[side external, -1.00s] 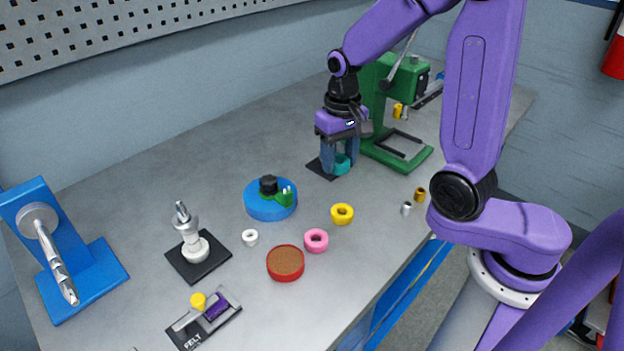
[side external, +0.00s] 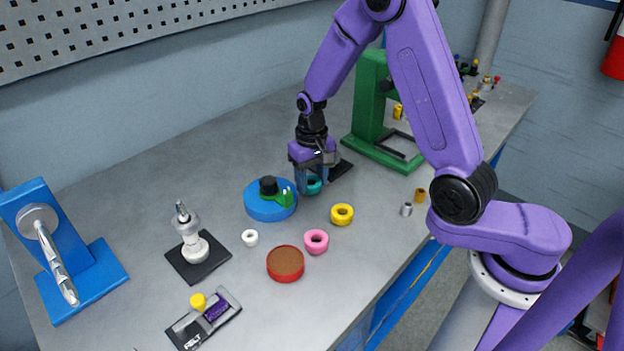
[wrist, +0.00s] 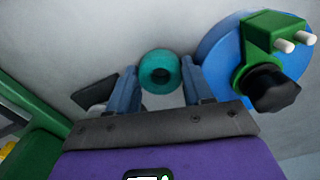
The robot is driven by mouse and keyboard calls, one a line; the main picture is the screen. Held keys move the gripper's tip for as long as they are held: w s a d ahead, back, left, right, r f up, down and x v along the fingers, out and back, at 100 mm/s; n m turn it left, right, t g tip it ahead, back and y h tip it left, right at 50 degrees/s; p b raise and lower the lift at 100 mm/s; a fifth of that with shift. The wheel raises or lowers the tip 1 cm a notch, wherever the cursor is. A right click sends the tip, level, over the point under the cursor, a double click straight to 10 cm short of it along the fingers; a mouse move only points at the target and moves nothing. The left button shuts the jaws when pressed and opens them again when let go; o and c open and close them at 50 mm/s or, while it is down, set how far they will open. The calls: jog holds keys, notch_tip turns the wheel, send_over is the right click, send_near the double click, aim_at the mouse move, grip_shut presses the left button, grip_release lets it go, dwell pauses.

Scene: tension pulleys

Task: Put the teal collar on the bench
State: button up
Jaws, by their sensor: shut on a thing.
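The teal collar (side external: 314,185) is a short ring with a central hole. My gripper (side external: 309,187) is shut on it, with one blue finger on each side. The gripper points down close to the grey bench (side external: 370,255), between the blue disc and the green press. I cannot tell whether the collar touches the bench.
A blue disc (side external: 262,209) with a black knob stands close on the left. A green press (side external: 372,110) stands behind right. Yellow (side external: 342,214), pink (side external: 315,241) and white (side external: 250,237) rings and a red-rimmed tin (side external: 285,265) lie in front. A dark pad (side external: 341,170) lies just behind.

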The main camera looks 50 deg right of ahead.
jog(key=shift+f, duration=0.25)
jog(key=shift+f, duration=0.1)
jog(key=o, duration=0.7)
jog(key=shift+o, duration=0.2)
notch_tip(320, 180, up, 12)
jog(key=shift+s+a+r+n, duration=0.7)
jog(key=shift+s+a+n, duration=0.95)
jog(key=shift+a+n, duration=0.3)
jog(key=s+d+n, duration=0.2)
jog(key=s+n, duration=0.9)
jog(key=s, duration=1.4)
jog(key=shift+d+n, duration=0.35)
